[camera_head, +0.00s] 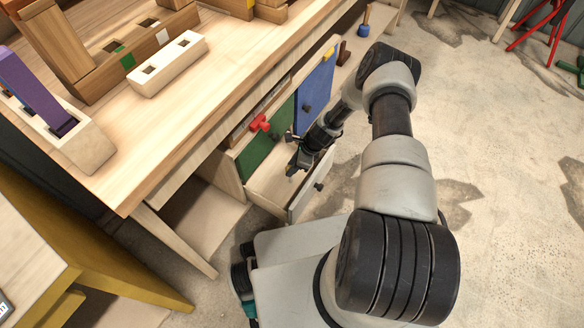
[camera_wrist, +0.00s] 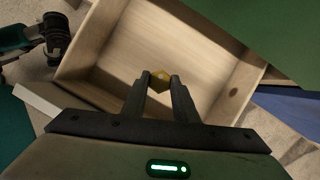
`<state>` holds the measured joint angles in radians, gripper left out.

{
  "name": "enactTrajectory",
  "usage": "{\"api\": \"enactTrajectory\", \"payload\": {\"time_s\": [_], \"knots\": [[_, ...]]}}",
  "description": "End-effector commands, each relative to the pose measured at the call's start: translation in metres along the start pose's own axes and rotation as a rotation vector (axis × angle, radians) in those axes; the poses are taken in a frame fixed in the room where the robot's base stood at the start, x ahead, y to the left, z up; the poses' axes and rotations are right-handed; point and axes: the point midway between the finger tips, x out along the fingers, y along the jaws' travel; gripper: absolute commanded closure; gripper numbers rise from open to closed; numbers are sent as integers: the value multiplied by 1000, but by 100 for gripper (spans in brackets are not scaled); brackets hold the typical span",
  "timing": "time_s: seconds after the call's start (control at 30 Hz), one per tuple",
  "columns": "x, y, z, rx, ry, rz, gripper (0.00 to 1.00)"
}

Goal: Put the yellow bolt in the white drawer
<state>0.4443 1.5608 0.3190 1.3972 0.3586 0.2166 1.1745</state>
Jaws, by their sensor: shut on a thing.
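In the wrist view both lie over the inside of the open drawer. The white drawer (camera_head: 310,187) is pulled out below the green drawer front in the head view. It also shows in the wrist view (camera_wrist: 88,47), with a bare wooden floor. In the head view my gripper (camera_head: 292,169) points down over the drawer; I cannot make out the bolt there.
Just above the open drawer are a green drawer front (camera_head: 266,150) and a red handle (camera_head: 260,123). A blue door (camera_head: 316,88) is to the right. The wooden workbench (camera_head: 225,62) overhangs on the left and carries wooden blocks. Concrete floor (camera_head: 490,130) is open on the right.

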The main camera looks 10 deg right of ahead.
Motion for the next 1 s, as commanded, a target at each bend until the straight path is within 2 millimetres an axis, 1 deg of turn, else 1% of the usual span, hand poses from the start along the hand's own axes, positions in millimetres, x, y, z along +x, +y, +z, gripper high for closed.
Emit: {"api": "enactTrajectory", "payload": {"time_s": [0.13, 0.27, 0.3, 0.37, 0.4, 0.67, 0.77, 0.87, 1.0], "knots": [[-2, -1, 1, -1, -1, -1, 100], [1, -1, 0, 0, -1, -1, 100], [2, 0, 0, 0, 0, -1, 72], [1, 0, 0, 0, 0, -1, 62], [1, 0, 0, -1, 0, -1, 55], [1, -1, 0, -1, 0, -1, 55], [-3, -1, 1, -1, 0, -1, 55], [-16, -2, 2, 0, 0, -2, 55], [-46, -2, 2, -1, 0, -3, 55]]}}
